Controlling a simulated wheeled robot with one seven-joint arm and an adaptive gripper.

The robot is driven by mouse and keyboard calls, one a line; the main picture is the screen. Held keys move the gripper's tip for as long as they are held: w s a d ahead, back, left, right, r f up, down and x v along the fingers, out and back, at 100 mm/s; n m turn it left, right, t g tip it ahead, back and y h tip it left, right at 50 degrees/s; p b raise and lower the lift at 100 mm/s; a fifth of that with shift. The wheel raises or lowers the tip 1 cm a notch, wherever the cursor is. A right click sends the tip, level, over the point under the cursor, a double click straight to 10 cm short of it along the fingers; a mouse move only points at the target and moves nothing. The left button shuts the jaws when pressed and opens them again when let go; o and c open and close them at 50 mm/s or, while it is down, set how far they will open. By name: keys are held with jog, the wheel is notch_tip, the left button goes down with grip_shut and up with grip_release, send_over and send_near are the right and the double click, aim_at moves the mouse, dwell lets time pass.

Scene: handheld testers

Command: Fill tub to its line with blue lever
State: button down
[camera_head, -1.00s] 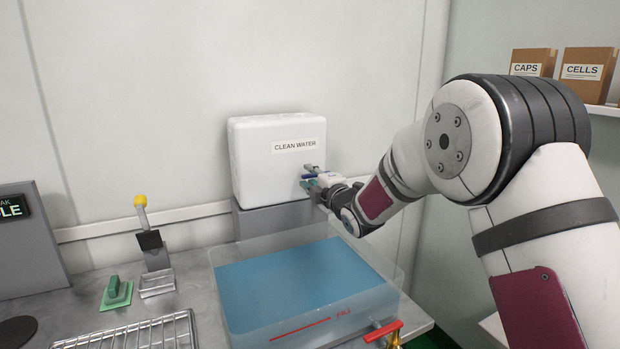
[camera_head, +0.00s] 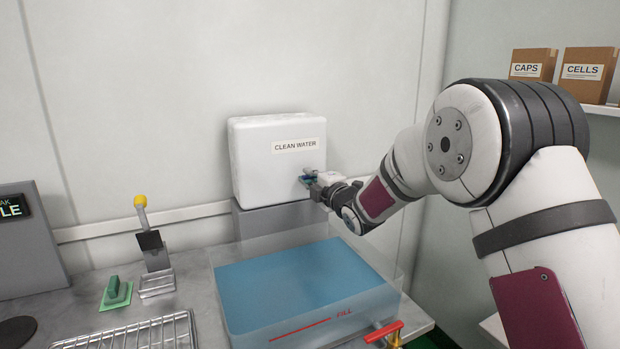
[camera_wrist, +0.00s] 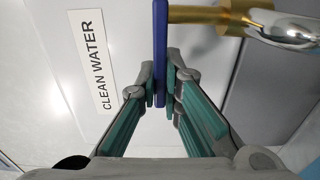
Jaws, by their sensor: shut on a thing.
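A white tank labelled CLEAN WATER (camera_head: 262,165) stands against the back wall. My gripper (camera_head: 308,178) is at its right front; in the wrist view its teal-padded fingers (camera_wrist: 160,92) are shut on the blue lever (camera_wrist: 160,45), one on each side. The lever is a thin upright plate joined to a brass tap (camera_wrist: 215,15). A glossy clear shape, apparently water, is at the tap's right end (camera_wrist: 288,30). The clear tub (camera_head: 385,311) below holds blue water (camera_head: 305,280). The red FILL line (camera_head: 300,330) on its front wall appears just below the water's front edge.
A red-handled brass valve (camera_head: 384,332) is at the tub's front right. To the left are a yellow-knobbed lever stand (camera_head: 150,240), a green block (camera_head: 115,293), a wire rack (camera_head: 130,335) and a grey display unit (camera_head: 28,255). Boxes (camera_head: 588,72) sit on a right shelf.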

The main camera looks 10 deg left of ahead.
aim_at(308, 178)
jog(key=shift+s+d+f+n+g+y+b, duration=0.1)
jog(key=shift+s+d+n+g+y+b, duration=0.35)
jog(key=shift+n+g+y, duration=1.1)
jog(key=shift+s+d+r+n+g+y+b, duration=0.15)
jog(key=shift+d+n+g+y+b, duration=0.65)
jog(key=shift+g, duration=1.25)
jog(key=shift+s+d+f+n+g+y+b, duration=0.15)
jog(key=shift+s+d+n+g+y, duration=0.25)
jog(key=shift+n+g+y, duration=1.15)
jog(key=shift+n+g+h, duration=0.3)
jog(key=shift+n+g, duration=0.05)
jog(key=shift+n, duration=0.05)
jog(key=c, duration=1.7)
grip_release()
jog(key=v, duration=1.2)
